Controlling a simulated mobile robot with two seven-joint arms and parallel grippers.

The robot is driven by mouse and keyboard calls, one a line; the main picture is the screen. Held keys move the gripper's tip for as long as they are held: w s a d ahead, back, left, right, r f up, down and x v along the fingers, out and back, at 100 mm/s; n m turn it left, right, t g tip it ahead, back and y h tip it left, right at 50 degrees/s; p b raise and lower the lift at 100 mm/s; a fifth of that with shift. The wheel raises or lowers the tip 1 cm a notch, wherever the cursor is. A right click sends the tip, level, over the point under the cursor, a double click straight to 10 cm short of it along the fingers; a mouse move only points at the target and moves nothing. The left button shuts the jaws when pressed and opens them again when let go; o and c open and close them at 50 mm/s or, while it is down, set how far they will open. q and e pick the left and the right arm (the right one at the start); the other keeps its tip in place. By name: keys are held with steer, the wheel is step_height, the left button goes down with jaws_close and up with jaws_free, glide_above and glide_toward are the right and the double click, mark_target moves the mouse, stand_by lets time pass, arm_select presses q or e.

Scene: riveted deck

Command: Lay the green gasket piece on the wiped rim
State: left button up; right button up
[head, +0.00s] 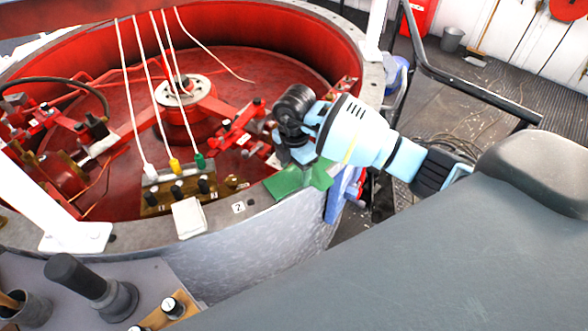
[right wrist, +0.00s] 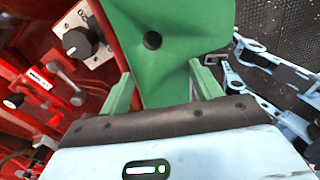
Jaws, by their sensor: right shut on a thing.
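The green gasket piece (head: 284,183) shows at the near right part of the grey rim (head: 262,208) of the large round red housing. My right gripper (head: 298,160) is above the rim and shut on the gasket piece. In the right wrist view the gasket piece (right wrist: 165,60), with a dark hole in it, sticks out between the fingers of my right gripper (right wrist: 163,92). It overlaps the rim in the head view; I cannot tell whether it touches it. My left gripper is not in view.
A white pad (head: 188,217) and a small marked tag (head: 239,207) are on the rim left of the gasket piece. A brass block (head: 178,190) with white, yellow and green cable plugs is behind the pad. A railing (head: 470,85) stands at right.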

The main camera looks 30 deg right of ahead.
steer(key=shift+f, duration=0.4)
steer(key=shift+f, duration=0.1)
steer(key=o, duration=1)
step_height(320, 180, up, 12)
steer(key=shift+p, duration=0.45)
